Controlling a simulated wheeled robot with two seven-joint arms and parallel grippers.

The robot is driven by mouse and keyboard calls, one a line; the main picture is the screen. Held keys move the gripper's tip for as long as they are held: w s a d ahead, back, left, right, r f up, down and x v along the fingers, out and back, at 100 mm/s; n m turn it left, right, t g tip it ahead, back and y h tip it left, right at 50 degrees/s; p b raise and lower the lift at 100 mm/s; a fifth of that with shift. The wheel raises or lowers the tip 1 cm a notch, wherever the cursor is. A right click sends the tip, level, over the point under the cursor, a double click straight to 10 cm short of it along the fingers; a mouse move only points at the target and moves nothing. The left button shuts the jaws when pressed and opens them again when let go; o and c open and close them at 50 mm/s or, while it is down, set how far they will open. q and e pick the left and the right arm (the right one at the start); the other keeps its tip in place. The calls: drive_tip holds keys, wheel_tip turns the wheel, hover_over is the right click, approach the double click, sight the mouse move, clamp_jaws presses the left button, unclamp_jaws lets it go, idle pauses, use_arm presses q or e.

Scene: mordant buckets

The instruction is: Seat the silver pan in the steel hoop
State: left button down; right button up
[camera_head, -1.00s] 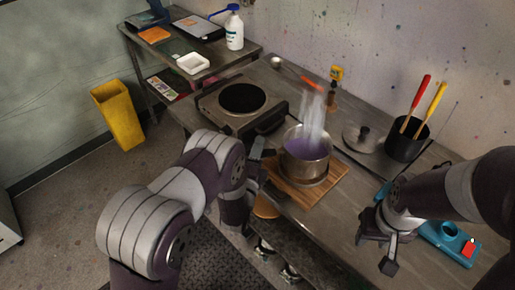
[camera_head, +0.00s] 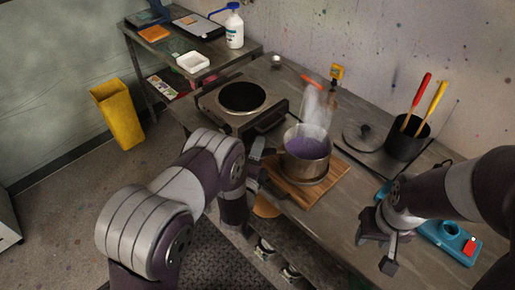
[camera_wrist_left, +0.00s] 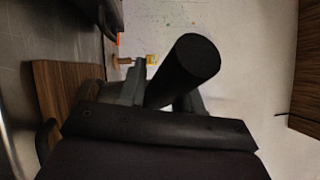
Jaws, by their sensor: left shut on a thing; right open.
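The silver pan (camera_head: 309,167) holds purple liquid and stands upright over the wooden board in the head view, with pale steam above it. My left gripper (camera_head: 262,157) is at the pan's left side, shut on its dark handle. The left wrist view shows the round end of this black handle (camera_wrist_left: 186,70) between the fingers. A thin metal edge, perhaps the steel hoop (camera_head: 302,182), shows low around the pan's base. I cannot tell whether the pan is inside it or just above it. My right gripper (camera_head: 379,250) is open and empty near the front right of the bench.
The wooden board (camera_head: 332,181) lies under the pan. A hotplate (camera_head: 243,97) stands behind left. A lid (camera_head: 360,138) and a black pot (camera_head: 405,145) with red and yellow handled tools are at right. A blue device (camera_head: 449,238) lies beside my right arm.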

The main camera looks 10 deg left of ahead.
use_arm(q)
drive_tip(key=shift+f+b, duration=0.95)
idle(0.3)
drive_tip(key=c, duration=0.7)
unclamp_jaws()
drive_tip(key=s, duration=0.4)
drive_tip(key=s+f+b, duration=0.1)
drive_tip(key=s, duration=0.3)
drive_tip(key=s+a+b, duration=0.1)
drive_tip(key=s, duration=0.3)
drive_tip(key=shift+s+a+f, duration=0.1)
drive_tip(key=shift+s+f, duration=0.2)
drive_tip(key=shift+f, duration=0.1)
